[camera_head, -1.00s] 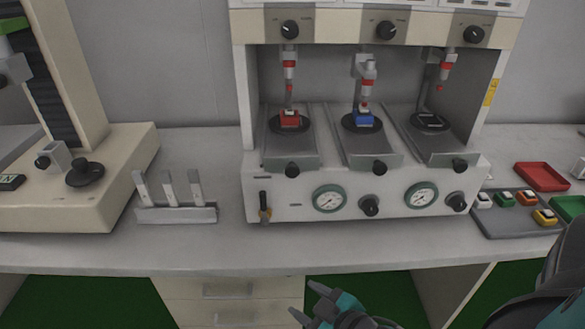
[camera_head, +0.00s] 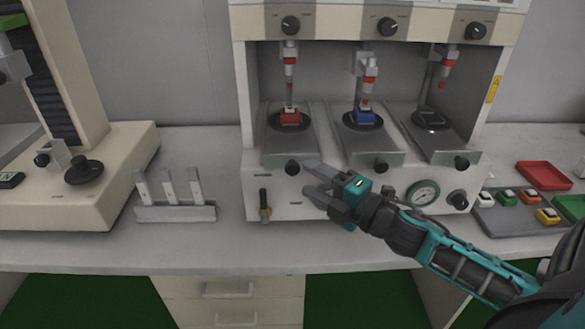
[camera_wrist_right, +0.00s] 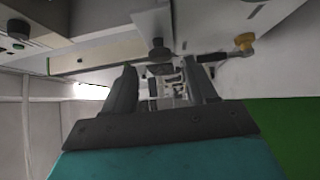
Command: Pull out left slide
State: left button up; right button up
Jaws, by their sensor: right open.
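The left slide (camera_head: 289,146) is a grey metal plate in the test machine, pushed in, with a black round knob (camera_head: 292,168) at its front edge. A red block (camera_head: 290,118) sits on its dark disc under the left plunger. My right gripper (camera_head: 306,178) is open and empty, its fingertips just right of and slightly below the knob; I cannot tell if they touch it. In the right wrist view a dark knob (camera_wrist_right: 160,50) shows beyond and between the open fingers (camera_wrist_right: 163,85). My left gripper is not in view.
The middle slide (camera_head: 372,148) carries a blue block; the right slide (camera_head: 440,145) has a bare disc. A lever (camera_head: 264,205) is low on the front panel. A metal rack (camera_head: 176,212) stands left. Coloured switches and trays lie right, near a red tray (camera_head: 544,176).

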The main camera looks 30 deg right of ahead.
aim_at(295, 171)
jog(key=shift+x, duration=3.15)
grip_shut()
